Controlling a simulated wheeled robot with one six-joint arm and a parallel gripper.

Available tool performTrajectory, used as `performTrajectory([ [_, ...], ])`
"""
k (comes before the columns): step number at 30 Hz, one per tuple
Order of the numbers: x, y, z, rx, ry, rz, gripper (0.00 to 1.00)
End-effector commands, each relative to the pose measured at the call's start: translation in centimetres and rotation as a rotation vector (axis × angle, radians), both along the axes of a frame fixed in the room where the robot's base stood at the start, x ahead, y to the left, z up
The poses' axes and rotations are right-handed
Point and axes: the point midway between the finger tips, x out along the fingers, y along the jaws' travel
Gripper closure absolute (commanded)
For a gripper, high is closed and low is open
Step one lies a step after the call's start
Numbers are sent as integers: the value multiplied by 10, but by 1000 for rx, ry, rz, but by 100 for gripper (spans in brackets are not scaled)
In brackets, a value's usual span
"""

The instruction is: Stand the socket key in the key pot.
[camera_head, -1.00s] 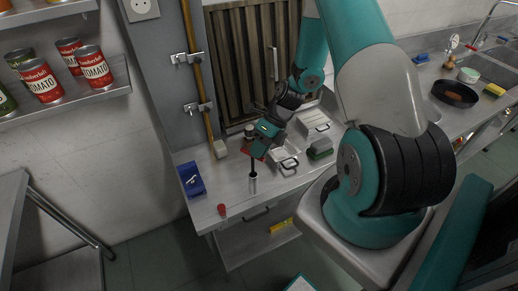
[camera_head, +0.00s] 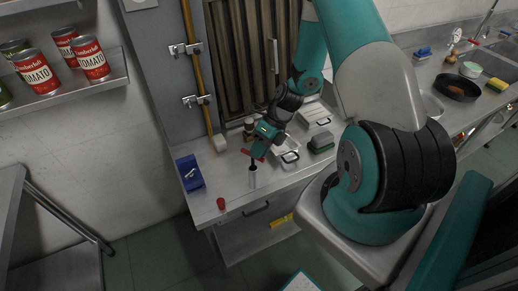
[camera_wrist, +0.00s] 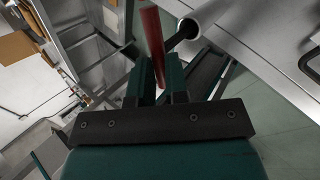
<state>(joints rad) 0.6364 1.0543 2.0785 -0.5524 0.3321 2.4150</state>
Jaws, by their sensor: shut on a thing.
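The key pot (camera_head: 253,178) is a small pale metal cylinder standing upright near the front of the steel counter. Its round open mouth also shows in the wrist view (camera_wrist: 207,17). The socket key has a red crossbar (camera_wrist: 152,38) and a dark shaft (camera_wrist: 181,37). My gripper (camera_head: 260,148) is just above the pot, with its fingers (camera_wrist: 158,75) shut on the crossbar. The shaft leads down from my gripper into the pot's mouth; its lower end is hidden inside. How deep it sits cannot be told.
A blue holder (camera_head: 190,174) stands left of the pot, and a red knob-like piece (camera_head: 221,203) lies at the front edge. The counter around the pot is clear.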

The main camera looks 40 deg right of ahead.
Motion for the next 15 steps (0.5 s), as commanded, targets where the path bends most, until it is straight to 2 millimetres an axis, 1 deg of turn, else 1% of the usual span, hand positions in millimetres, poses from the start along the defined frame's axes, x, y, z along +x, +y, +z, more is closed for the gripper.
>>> performTrajectory([
  [5,0,0,0,0,0,0,100],
  [6,0,0,0,0,0,0,83],
  [8,0,0,0,0,0,0,70],
  [9,0,0,0,0,0,0,60],
  [10,0,0,0,0,0,0,56],
  [15,0,0,0,0,0,0,56],
])
